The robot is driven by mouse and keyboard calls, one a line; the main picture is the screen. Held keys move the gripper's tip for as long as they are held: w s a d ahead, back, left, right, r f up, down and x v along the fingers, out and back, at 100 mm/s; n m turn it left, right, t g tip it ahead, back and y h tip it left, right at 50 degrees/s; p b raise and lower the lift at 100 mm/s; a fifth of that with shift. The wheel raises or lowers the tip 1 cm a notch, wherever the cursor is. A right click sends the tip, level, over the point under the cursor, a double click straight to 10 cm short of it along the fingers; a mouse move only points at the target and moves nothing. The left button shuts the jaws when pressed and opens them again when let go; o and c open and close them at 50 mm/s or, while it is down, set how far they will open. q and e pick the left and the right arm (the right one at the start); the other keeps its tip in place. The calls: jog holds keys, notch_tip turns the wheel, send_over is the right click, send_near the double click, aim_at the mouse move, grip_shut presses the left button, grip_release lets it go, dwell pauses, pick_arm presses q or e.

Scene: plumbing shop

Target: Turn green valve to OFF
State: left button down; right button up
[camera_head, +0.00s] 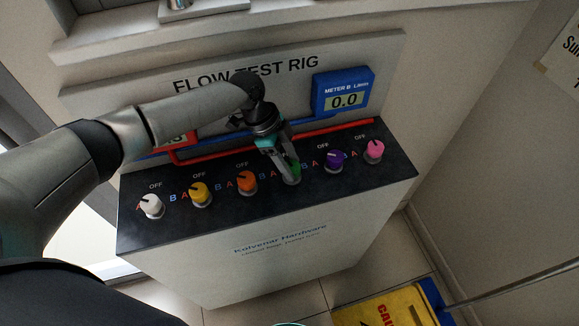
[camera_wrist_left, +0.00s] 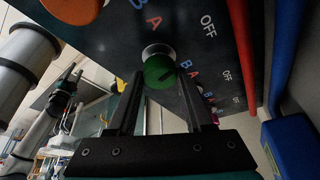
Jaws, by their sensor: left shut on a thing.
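The green valve (camera_head: 293,172) is a round knob on the black sloping panel top, between the orange and purple knobs. My left gripper (camera_head: 289,174) reaches down over it from above and partly hides it. In the left wrist view the green valve (camera_wrist_left: 158,70) sits between the two dark fingers of my left gripper (camera_wrist_left: 160,85), which is shut on it. A dark mark shows on the knob's face, but I cannot tell clearly which label it points to. OFF, A and B labels are printed around it.
White (camera_head: 152,207), yellow (camera_head: 201,193), orange (camera_head: 246,182), purple (camera_head: 335,159) and pink (camera_head: 375,150) knobs line the panel. The blue meter B (camera_head: 343,91) reads 0.0. A yellow caution sign (camera_head: 385,308) is low at right.

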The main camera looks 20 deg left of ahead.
aim_at(290, 165)
pick_arm(q)
jog(key=shift+f+m+g+b, duration=0.1)
jog(key=shift+m+g+b, duration=0.6)
jog(key=shift+m, duration=0.6)
jog(key=shift+c, duration=1.5)
grip_release()
jog(key=shift+w, duration=0.1)
notch_tip(290, 165, up, 20)
jog(key=p, duration=0.1)
